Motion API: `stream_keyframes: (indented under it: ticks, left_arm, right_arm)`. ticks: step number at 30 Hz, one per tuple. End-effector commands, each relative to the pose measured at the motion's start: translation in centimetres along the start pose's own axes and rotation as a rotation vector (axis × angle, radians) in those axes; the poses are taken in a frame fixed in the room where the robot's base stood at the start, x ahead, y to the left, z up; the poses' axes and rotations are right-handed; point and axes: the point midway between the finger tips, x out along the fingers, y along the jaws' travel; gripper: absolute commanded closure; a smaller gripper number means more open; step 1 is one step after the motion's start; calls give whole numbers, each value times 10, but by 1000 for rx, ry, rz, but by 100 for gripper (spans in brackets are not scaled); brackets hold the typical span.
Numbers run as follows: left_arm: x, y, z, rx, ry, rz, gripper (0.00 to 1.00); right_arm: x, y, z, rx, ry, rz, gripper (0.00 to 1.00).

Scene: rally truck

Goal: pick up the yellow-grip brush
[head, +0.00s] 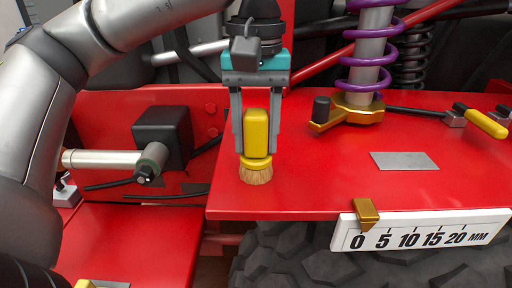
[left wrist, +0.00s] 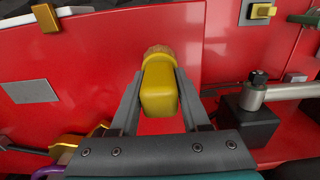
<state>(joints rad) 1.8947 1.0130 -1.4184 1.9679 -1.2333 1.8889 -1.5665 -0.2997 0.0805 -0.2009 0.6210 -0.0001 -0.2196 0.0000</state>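The yellow-grip brush (head: 256,133) stands upright, bristles down, on the red panel (head: 330,180) near its left front corner. Its tan bristles appear to touch the panel. My left gripper (head: 257,150) points straight down over it, with one finger on each side of the yellow grip. The fingers look closed against the grip, with little or no gap showing. In the left wrist view the brush (left wrist: 159,90) lies between the two fingertips (left wrist: 161,75). My right gripper is in neither view.
A purple spring damper (head: 369,60) with a gold base rises right of the brush. A grey plate (head: 404,161) lies on the panel, and a yellow-handled tool (head: 486,123) is at far right. A white millimetre scale (head: 420,232) hangs on the front edge. A black block (head: 163,137) is at left.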

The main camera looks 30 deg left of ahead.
Motion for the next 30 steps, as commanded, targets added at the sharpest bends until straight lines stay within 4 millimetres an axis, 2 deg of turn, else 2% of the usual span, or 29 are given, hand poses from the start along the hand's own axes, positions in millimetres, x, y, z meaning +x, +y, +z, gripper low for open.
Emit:
stream_keyframes:
  ticks: [1, 12, 23, 30]
  left_arm:
    - [0, 0, 0, 0, 0, 0, 61]
    - [0, 0, 0, 0, 0, 0, 100]
    - [-2, 0, 0, 0, 1, 1, 100]
    - [-20, 1, 0, 0, 2, 2, 100]
  right_arm:
    - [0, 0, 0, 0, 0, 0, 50]
    - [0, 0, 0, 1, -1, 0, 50]
    - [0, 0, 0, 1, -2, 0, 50]
    - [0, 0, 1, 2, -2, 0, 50]
